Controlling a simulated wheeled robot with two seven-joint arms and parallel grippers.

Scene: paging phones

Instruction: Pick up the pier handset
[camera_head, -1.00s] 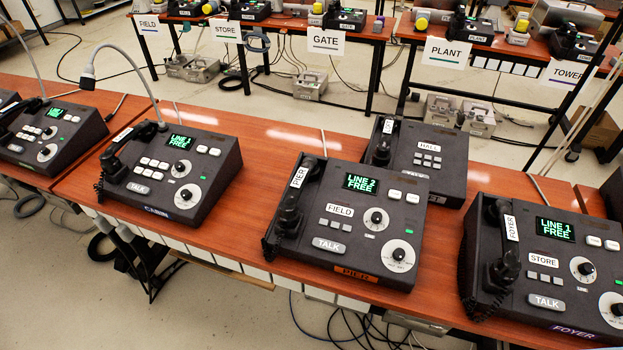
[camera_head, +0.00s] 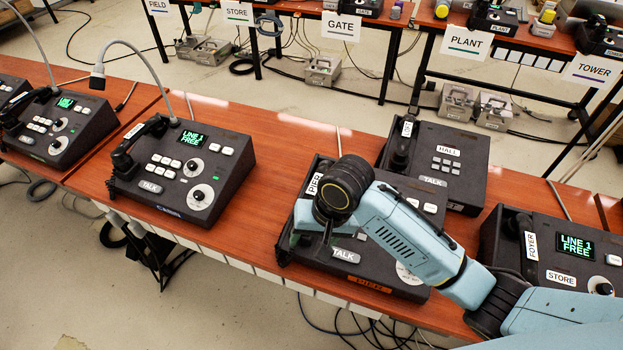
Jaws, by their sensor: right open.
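The pier phone (camera_head: 375,279) is a dark box on the red-brown table, with a TALK key and an orange name strip on its front. Its black handset, with a white PIER label (camera_head: 314,184), lies along the left side of the box. My right gripper (camera_head: 312,238) is open, with its fingers pointing down over the lower part of the handset. My wrist hides most of the handset and the phone's screen. I cannot tell whether the fingers straddle or touch the handset. My left gripper is not in view.
The hall phone (camera_head: 465,160) stands just behind the pier phone. The foyer phone (camera_head: 541,290) is at right, partly under my arm.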

